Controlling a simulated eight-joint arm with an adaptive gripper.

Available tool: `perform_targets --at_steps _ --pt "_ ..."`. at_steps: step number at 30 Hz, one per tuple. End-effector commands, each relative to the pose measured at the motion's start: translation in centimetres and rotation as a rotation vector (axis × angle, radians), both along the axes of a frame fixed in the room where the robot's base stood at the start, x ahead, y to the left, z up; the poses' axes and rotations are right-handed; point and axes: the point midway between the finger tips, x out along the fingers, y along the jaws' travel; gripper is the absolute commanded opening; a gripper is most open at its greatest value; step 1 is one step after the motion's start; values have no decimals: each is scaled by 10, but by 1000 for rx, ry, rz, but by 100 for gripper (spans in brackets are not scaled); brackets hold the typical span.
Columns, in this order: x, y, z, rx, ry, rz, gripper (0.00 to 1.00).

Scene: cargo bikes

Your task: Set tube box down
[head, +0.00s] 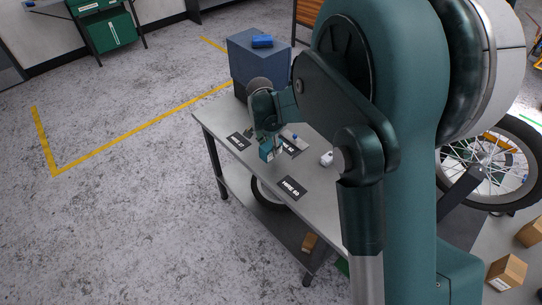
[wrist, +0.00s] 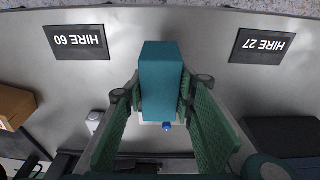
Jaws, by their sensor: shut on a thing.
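The tube box is a teal box (head: 266,153), upright in my gripper (head: 263,136) over the grey table (head: 245,172). In the wrist view the tube box (wrist: 161,78) sits between the two green pads of my gripper (wrist: 161,90), which is shut on it. I cannot tell whether its bottom touches the table.
A small blue-topped item (head: 295,136) is by the middle card. A white object (head: 327,158) stands to the right on the table. A large blue-grey box (head: 258,62) with a blue item on top stands at the table's far end. A bike wheel (head: 492,165) is at right.

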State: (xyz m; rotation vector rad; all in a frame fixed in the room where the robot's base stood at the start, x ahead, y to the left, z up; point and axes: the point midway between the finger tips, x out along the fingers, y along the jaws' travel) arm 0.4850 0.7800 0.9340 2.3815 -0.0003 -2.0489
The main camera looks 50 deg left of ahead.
Motion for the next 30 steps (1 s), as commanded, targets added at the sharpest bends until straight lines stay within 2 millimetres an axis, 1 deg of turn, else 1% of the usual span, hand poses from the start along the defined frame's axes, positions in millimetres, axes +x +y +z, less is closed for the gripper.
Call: perform_targets --at_steps 3,14,17,24,27,30 --pt "0 0 -7 0 0 0 13" --pt "0 0 -9 0 0 0 13" --pt "0 0 -15 0 0 0 13" --pt "0 0 -39 0 0 0 13" --pt "0 0 -45 0 0 0 13" --pt "0 0 -46 0 0 0 13"
